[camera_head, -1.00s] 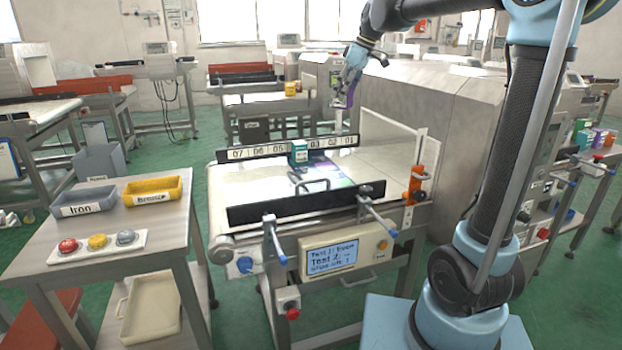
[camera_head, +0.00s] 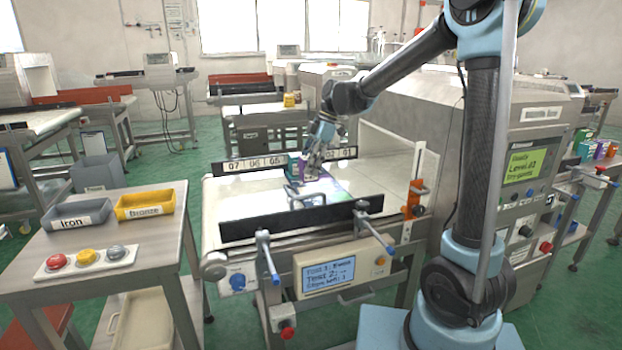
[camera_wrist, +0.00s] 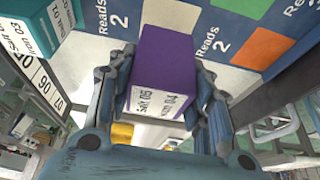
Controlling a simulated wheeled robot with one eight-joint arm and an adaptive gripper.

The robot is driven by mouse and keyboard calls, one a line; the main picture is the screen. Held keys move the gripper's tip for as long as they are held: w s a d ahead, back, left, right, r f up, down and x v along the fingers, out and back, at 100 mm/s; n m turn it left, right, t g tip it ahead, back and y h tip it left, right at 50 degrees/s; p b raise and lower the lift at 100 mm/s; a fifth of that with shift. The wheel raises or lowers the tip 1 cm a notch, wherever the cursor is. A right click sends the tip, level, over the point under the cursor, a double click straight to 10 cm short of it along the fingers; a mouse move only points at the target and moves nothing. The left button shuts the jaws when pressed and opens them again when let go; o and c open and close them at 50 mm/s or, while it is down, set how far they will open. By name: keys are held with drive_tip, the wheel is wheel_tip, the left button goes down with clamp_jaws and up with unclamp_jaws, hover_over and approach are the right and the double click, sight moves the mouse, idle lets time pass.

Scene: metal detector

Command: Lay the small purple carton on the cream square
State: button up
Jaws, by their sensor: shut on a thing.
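The small purple carton (camera_wrist: 167,62) is held between the two fingers of my gripper (camera_wrist: 165,95) in the wrist view. Its white lettered face points back toward the wrist. In the head view the gripper (camera_head: 314,165) is low over the conveyor, with the purple carton (camera_head: 302,170) just beside the teal carton. A cream square (camera_wrist: 173,13) on the blue printed sheet shows just beyond the carton's far end. The carton partly covers the sheet there. I cannot tell whether the carton touches the sheet.
The teal carton (camera_wrist: 22,50) stands close on the left in the wrist view. An orange square (camera_wrist: 254,47) lies to the right. The black guide rail (camera_head: 300,217) runs along the conveyor's front, and a numbered strip (camera_head: 250,164) along its back. The left conveyor end is clear.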

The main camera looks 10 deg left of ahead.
drive_tip(key=shift+f, duration=2.15)
drive_tip(key=o, duration=1.1)
drive_tip(key=shift+r, duration=0.1)
drive_tip(key=v, duration=1.2)
drive_tip(key=shift+a, duration=0.1)
